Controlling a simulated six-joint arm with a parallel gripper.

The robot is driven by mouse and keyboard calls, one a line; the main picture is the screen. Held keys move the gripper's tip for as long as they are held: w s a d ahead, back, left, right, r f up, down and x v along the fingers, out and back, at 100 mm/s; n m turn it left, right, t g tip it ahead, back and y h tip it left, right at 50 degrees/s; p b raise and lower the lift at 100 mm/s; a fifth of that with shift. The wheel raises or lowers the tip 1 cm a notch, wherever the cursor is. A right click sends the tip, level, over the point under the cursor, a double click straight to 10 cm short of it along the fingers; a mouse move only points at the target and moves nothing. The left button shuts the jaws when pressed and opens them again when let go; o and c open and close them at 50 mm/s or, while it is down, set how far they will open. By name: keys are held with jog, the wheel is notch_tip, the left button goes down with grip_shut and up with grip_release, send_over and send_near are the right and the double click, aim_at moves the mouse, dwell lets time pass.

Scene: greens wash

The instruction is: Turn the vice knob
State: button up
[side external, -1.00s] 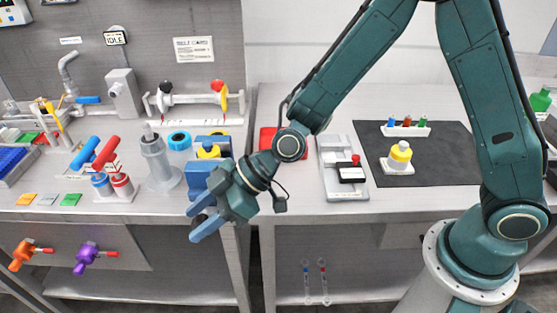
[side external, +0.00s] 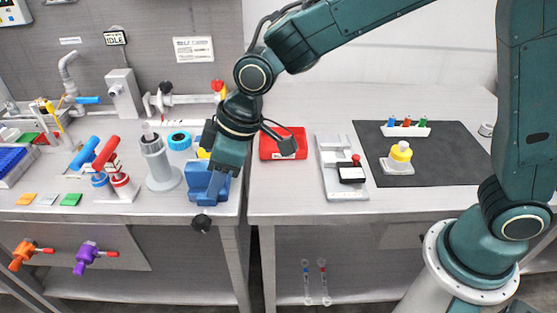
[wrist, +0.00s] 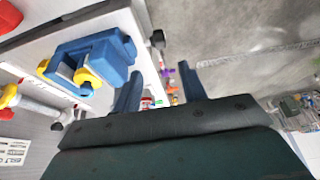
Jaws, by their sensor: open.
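The blue vice (side external: 196,182) is at the front edge of the left bench. Its dark round knob (side external: 201,222) sticks out past the bench edge, below the vice body. My gripper (side external: 219,186) points down in front of the vice's right side, hiding part of it. In the wrist view, my two blue fingers (wrist: 158,90) are spread, with no object held between them. The vice (wrist: 108,50) is left of them there, and the knob (wrist: 157,39) shows beyond the fingertips, apart from them. A yellow part (wrist: 86,78) sits at the vice.
A grey cylinder on a round base (side external: 156,163) and red and blue handled parts (side external: 106,160) stand left of the vice. A red tray (side external: 270,147) and grey fixture (side external: 334,180) are on the right bench. A gap separates the benches.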

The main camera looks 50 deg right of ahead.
aim_at(202, 219)
jog(key=shift+x, duration=6.95)
grip_shut()
